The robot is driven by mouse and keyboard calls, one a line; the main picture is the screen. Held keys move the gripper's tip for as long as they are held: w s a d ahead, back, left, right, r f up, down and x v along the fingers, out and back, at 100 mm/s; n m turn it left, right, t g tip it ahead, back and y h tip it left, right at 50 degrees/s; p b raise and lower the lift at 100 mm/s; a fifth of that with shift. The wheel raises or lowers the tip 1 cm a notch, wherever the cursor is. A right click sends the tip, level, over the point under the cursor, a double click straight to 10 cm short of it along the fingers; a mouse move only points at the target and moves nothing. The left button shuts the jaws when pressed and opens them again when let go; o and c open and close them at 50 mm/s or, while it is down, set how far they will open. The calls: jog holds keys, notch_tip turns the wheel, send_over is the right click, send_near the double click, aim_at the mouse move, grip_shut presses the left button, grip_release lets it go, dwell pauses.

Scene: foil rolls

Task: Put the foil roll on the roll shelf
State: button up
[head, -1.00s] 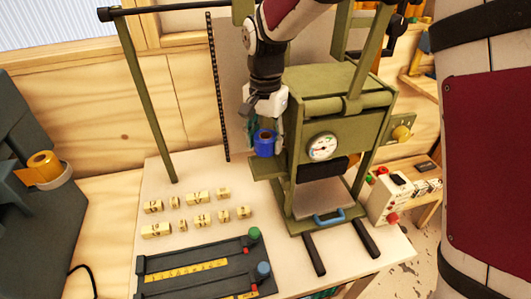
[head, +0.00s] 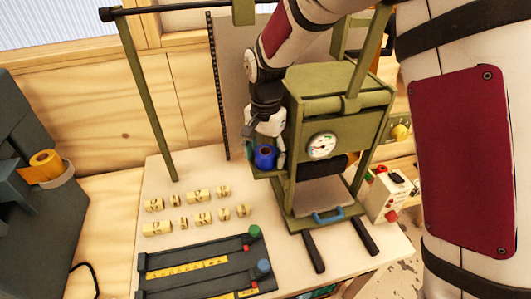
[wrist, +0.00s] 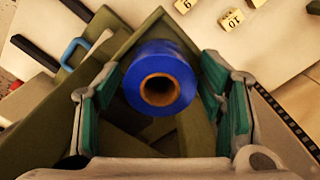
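The blue foil roll (head: 265,158) stands upright on the small olive shelf (head: 268,175) at the left side of the green press. Its brown hollow core faces up in the wrist view (wrist: 160,82). My gripper (head: 264,145) is just above and around the roll. In the wrist view its teal-padded fingers (wrist: 168,98) are spread, one on each side of the roll, with visible gaps. The roll's lower end is hidden in the wrist view.
The green press (head: 335,130) with a round gauge stands close to the right of my gripper. Several small numbered blocks (head: 202,217) and a dark ruled fixture (head: 205,265) lie on the bench. An orange roll (head: 45,164) sits on the grey machine at left.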

aim_at(265, 151)
notch_tip(265, 151, up, 12)
jog(key=b, duration=0.1)
jog(key=shift+r, duration=0.15)
dwell(0.6)
